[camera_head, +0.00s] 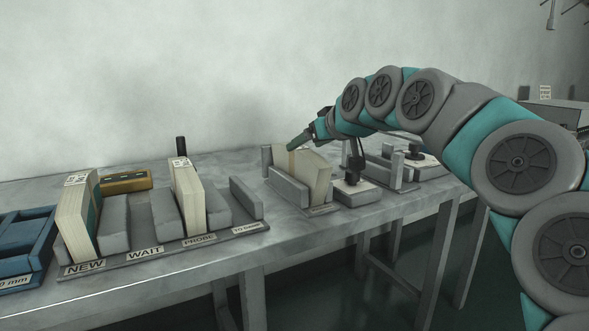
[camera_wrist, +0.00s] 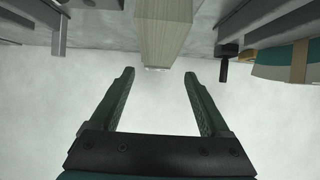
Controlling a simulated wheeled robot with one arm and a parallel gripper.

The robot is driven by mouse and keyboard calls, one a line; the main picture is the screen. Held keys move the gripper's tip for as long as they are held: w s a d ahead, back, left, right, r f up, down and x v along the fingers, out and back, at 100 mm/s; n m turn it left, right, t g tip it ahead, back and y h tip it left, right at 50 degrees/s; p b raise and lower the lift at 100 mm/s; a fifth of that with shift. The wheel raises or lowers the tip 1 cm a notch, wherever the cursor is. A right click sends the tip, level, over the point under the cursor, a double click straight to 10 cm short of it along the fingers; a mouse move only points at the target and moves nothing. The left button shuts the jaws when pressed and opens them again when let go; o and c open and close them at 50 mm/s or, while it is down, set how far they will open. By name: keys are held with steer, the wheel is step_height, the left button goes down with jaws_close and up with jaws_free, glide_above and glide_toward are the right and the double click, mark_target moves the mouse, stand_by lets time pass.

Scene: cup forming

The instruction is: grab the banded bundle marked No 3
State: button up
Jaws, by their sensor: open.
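A pale bundle (camera_head: 318,175) stands upright between grey blocks on a small stand at the table's middle. My gripper (camera_head: 293,146) is above it at its back end. In the wrist view my gripper (camera_wrist: 160,72) is open, and a pale bundle (camera_wrist: 164,30) lies ahead, lined up with the gap between the fingers. I cannot tell whether they touch it. Another bundle (camera_head: 76,222) stands in the slot marked NEW, and another (camera_head: 187,196) stands near the PROBE label. Both have labels on top, too small to read. I cannot tell which bundle is No 3.
The slotted rack (camera_head: 165,252) runs along the table front, with grey dividers. A blue tray (camera_head: 24,240) is at far left, and a yellow-brown block (camera_head: 126,181) lies behind the rack. A small device (camera_head: 356,190) stands right of the middle stand.

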mark_target(303, 150)
steer(key=x, duration=0.6)
steer(key=shift+w+f+p, duration=0.2)
steer(key=shift+f+p, duration=0.2)
steer(key=shift+f, duration=0.1)
jaws_close()
steer(key=shift+r, duration=0.1)
stand_by(0.9)
